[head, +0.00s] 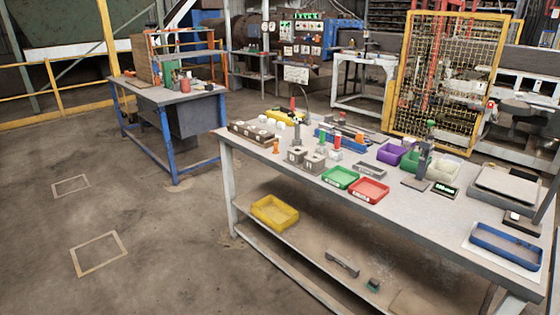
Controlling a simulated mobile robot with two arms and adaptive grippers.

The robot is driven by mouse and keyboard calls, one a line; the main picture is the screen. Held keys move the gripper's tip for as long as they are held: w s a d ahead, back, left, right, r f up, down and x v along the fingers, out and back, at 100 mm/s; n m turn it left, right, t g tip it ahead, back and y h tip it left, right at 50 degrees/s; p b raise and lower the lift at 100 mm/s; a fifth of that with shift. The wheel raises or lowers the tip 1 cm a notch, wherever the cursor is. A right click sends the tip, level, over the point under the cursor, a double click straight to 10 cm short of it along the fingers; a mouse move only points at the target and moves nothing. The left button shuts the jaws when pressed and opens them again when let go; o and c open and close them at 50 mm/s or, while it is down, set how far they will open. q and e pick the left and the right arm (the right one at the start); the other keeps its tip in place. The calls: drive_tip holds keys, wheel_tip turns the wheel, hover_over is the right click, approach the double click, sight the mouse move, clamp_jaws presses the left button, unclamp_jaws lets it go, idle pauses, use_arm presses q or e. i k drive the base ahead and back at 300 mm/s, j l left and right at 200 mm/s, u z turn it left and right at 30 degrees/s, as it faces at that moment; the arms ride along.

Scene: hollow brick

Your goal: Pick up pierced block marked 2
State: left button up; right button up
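Two small grey blocks, (296,155) and (314,162), stand side by side near the front edge of the grey workbench (405,203). They look like pierced blocks, but any number on them is too small to read, so I cannot tell which is marked 2. A low grey piece (371,170) lies further right on the bench. Another grey block (342,263) lies on the lower shelf. Neither of my grippers is in view.
Green (340,178) and red (369,190) trays sit right of the blocks. A brown rack (250,134) with white pieces is to their left, with an orange piece (276,146) between. A yellow bin (274,212) is on the lower shelf. Floor left of the bench is clear.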

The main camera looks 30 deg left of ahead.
sight(314, 162)
drive_tip(key=u, duration=0.8)
